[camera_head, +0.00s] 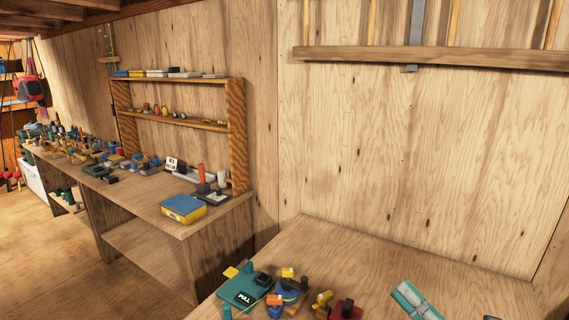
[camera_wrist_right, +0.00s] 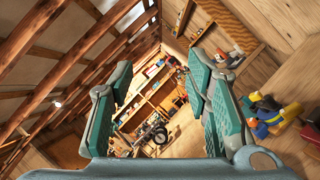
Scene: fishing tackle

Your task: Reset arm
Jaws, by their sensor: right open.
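My right gripper (camera_head: 410,297) shows at the bottom edge of the head view, to the right of the middle, above the near wooden workbench (camera_head: 345,245). Only its upper part with a teal pad shows there. In the right wrist view the two teal-padded fingers of my right gripper (camera_wrist_right: 160,78) stand wide apart, with nothing between them. The gripper is open and empty. My left gripper is not in view.
On the near bench a teal item marked PULL (camera_head: 244,290), a yellow-and-blue item (camera_head: 289,287) and a dark red item (camera_head: 346,310) sit left of my right gripper. A blue-and-yellow box (camera_head: 183,209) lies on the far bench. The near bench's back is clear.

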